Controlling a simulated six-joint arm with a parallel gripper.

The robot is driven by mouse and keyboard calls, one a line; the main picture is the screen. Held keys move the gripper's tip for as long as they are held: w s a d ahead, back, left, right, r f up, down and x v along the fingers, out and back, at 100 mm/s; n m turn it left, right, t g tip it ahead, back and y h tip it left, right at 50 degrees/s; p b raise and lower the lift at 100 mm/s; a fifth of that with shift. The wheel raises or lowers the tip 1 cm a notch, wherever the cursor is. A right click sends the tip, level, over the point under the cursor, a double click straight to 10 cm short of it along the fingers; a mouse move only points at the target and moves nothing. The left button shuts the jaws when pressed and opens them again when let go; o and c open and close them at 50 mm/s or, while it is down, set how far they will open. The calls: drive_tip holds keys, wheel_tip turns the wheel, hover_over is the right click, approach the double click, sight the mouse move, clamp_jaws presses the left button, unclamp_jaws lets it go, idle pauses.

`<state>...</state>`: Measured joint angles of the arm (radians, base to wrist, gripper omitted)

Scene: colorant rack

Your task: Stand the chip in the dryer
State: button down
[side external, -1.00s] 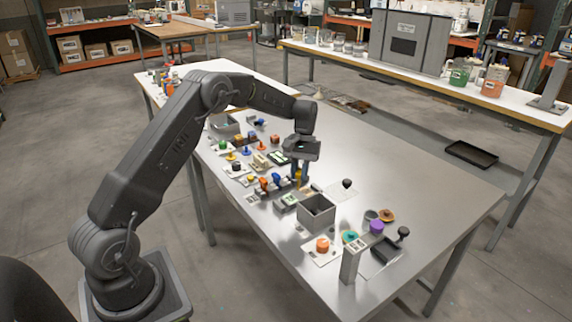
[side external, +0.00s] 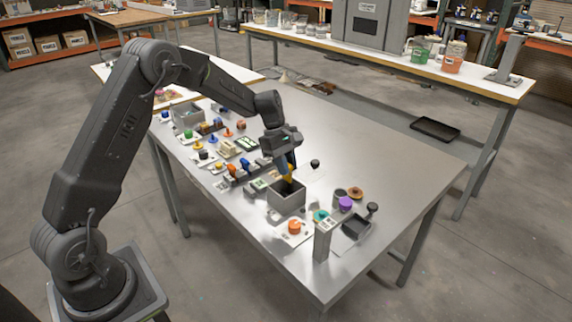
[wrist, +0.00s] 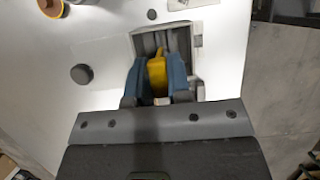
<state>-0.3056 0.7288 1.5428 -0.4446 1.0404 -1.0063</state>
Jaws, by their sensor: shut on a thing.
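My gripper (side external: 286,170) points down over an open grey box (side external: 285,204), which looks like the dryer. In the wrist view my gripper (wrist: 158,64) has its blue fingers shut on a yellow chip (wrist: 157,74). The box (wrist: 165,27) lies right beneath, with slat-like dividers inside. The chip's yellow also shows small between the fingers in the side view (side external: 289,178). The chip lines up with the box opening. How far its lower edge is above or inside the box I cannot tell.
A black round knob (side external: 315,163) stands behind the box. An orange piece (side external: 294,227), a purple piece (side external: 345,203), a grey post (side external: 322,242) and a black tray (side external: 356,228) are in front and to the right. Several coloured pieces crowd the left. The table's back right is clear.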

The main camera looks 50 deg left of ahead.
sight(286, 179)
drive_tip(key=shift+f, duration=2.7)
drive_tip(key=shift+f, duration=0.35)
drive_tip(key=shift+f, duration=0.35)
drive_tip(key=shift+f, duration=0.35)
drive_tip(key=shift+f, duration=0.25)
drive_tip(key=c, duration=0.7)
unclamp_jaws()
drive_tip(key=shift+c, duration=0.2)
drive_tip(key=shift+o, duration=0.4)
drive_tip(key=shift+r, duration=3.5)
